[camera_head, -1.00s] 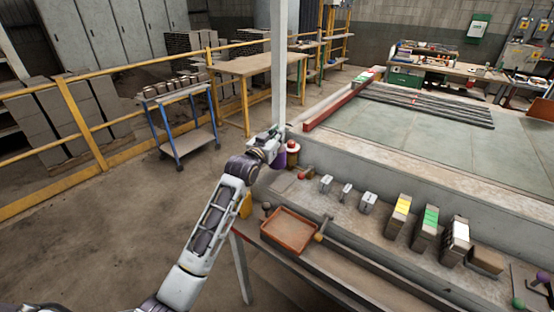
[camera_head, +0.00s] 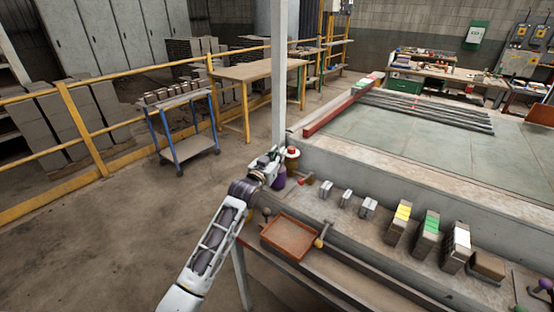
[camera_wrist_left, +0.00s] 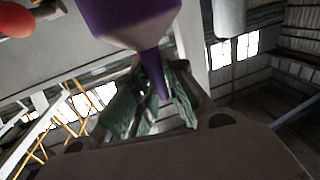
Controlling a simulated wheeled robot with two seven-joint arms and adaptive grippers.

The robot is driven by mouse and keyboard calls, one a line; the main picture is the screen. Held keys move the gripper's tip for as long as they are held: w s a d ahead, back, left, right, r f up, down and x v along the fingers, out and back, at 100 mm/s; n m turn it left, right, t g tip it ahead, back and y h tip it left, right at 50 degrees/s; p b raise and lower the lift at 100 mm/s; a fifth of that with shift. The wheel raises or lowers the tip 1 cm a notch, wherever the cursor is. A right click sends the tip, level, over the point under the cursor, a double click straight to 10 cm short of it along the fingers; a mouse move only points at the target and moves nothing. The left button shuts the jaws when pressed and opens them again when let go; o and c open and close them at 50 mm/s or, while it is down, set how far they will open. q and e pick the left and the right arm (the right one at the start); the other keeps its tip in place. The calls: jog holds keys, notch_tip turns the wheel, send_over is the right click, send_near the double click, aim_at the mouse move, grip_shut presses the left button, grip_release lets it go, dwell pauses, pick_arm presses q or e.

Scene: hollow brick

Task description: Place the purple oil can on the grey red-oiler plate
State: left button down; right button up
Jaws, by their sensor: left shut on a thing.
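The purple oil can (camera_head: 278,182) is at my left gripper (camera_head: 272,163), by the near left end of the grey ledge. In the left wrist view the purple can (camera_wrist_left: 130,18) has its narrow part between the green-padded fingers of my left gripper (camera_wrist_left: 158,95), which are shut on it. A red-topped oiler (camera_head: 292,153) stands just behind the gripper in the head view. A red rounded part (camera_wrist_left: 17,20) shows at the upper left of the wrist view. I cannot make out the grey plate; gripper and can cover that spot. My right gripper is not in view.
A grey post (camera_head: 279,70) rises close behind my left gripper. A rust-coloured tray (camera_head: 288,238) lies in front. Small metal blocks (camera_head: 346,198) and bricks with coloured tops (camera_head: 398,222) line the ledge to the right.

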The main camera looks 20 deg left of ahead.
pick_arm(q)
jog(key=shift+f, duration=0.65)
jog(key=c, duration=1.5)
grip_release()
jog(key=shift+o, duration=0.2)
jog(key=shift+s, duration=0.1)
jog(key=s+a, duration=0.1)
jog(key=s, duration=1)
jog(key=shift+s+a+b, duration=0.3)
jog(key=shift+s+a, duration=0.05)
jog(key=shift+a, duration=0.05)
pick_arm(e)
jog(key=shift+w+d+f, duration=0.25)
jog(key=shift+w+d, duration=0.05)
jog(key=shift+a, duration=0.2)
